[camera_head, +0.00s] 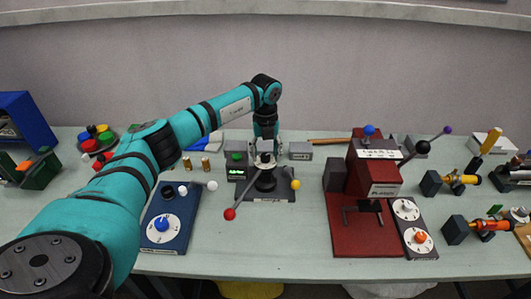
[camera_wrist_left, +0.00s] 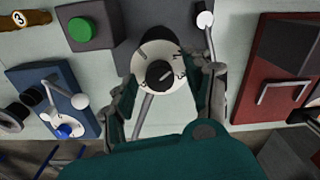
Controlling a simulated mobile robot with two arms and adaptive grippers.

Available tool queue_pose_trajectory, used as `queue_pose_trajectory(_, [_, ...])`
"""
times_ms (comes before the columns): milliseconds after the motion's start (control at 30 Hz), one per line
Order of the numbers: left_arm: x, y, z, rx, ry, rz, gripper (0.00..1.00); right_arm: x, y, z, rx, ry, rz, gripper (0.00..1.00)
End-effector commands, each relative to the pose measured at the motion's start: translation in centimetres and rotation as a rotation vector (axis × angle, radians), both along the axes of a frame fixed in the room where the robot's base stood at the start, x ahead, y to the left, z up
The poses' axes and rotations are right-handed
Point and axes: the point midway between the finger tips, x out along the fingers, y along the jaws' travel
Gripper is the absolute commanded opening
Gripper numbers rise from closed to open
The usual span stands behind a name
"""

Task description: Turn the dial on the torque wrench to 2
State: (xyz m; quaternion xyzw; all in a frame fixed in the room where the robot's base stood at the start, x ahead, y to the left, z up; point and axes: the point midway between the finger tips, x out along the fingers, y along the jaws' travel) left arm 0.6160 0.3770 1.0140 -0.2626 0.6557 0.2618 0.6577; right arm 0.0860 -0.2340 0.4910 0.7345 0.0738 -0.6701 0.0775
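My left gripper (camera_head: 265,150) points down over the device with the ball-ended levers (camera_head: 267,185) at the middle of the table. In the left wrist view my left gripper (camera_wrist_left: 164,95) is open, with a finger on each side of a round white dial (camera_wrist_left: 152,55). The dial has dark marks and a black knob (camera_wrist_left: 160,73) at its centre, and appears to belong to the torque wrench. I cannot read its setting. The fingers look apart from the knob. My right gripper is not in view.
A blue base with a white dial (camera_head: 163,228) stands left, and a red press (camera_head: 375,185) stands right. A box with a green button (camera_head: 236,160) is close to the gripper. A white ball lever (camera_wrist_left: 205,20) rises near the right finger. The front middle table is clear.

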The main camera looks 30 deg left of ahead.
Motion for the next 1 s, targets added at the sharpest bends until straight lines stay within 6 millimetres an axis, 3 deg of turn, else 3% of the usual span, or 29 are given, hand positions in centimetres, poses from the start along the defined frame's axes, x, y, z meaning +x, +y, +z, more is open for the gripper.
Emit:
queue_pose_trajectory(267, [0.0, 0.0, 0.5, -0.001, 0.001, -0.001, 0.53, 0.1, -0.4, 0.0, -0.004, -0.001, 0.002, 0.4])
queue_pose_trajectory(733, [0.0, 0.0, 9.4, -0.001, -0.002, 0.0, 0.53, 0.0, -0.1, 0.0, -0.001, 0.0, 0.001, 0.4])
queue_pose_trajectory(1000, [0.0, 0.0, 11.8, 0.0, 0.001, 0.0, 0.53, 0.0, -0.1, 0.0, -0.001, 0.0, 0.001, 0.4])
